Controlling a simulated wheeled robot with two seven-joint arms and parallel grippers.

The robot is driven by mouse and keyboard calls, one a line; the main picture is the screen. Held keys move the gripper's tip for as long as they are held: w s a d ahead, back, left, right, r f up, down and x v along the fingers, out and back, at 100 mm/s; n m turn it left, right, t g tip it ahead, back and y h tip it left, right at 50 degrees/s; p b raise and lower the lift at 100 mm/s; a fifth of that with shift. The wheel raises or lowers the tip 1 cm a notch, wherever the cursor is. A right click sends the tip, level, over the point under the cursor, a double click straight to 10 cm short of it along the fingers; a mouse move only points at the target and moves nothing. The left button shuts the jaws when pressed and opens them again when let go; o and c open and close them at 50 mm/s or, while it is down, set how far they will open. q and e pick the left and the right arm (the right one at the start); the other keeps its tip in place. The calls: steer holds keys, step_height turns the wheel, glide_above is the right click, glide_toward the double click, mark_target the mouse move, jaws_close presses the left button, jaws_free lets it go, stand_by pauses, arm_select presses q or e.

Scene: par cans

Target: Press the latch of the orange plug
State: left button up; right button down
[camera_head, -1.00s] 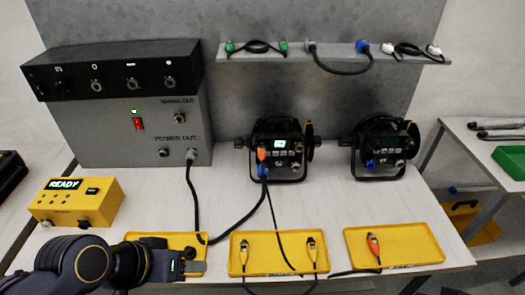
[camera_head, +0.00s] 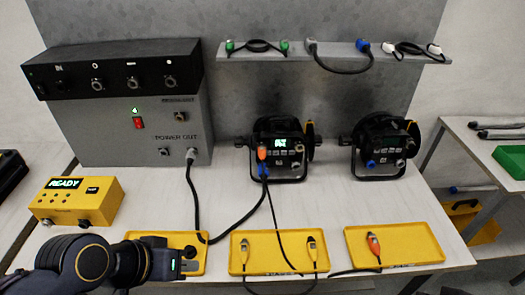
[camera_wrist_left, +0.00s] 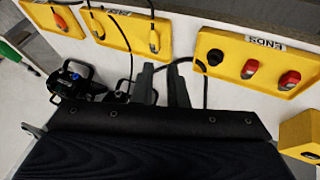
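One orange plug (camera_head: 262,153) sits at the lower left of the face of the left par can (camera_head: 282,150), with a black cable hanging down. Another orange plug (camera_head: 374,243) lies in the right yellow tray (camera_head: 425,259); it also appears at the top left of the left wrist view (camera_wrist_left: 59,19). I cannot make out a latch on either. My left gripper (camera_head: 178,266) is over the left yellow tray, well away from both plugs. In the left wrist view its two fingers (camera_wrist_left: 163,84) stand apart with nothing between them. My right gripper is not in view.
Yellow trays (camera_head: 236,268) line the table's front. A yellow READY box (camera_head: 75,202) stands left and a grey power box (camera_head: 150,130) behind it. A thick black cable (camera_head: 232,224) crosses the table. A second par can (camera_head: 383,147) stands right; cables hang on the shelf (camera_head: 330,50).

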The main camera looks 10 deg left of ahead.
arm_select(q)
jaws_close()
stand_by(1.3)
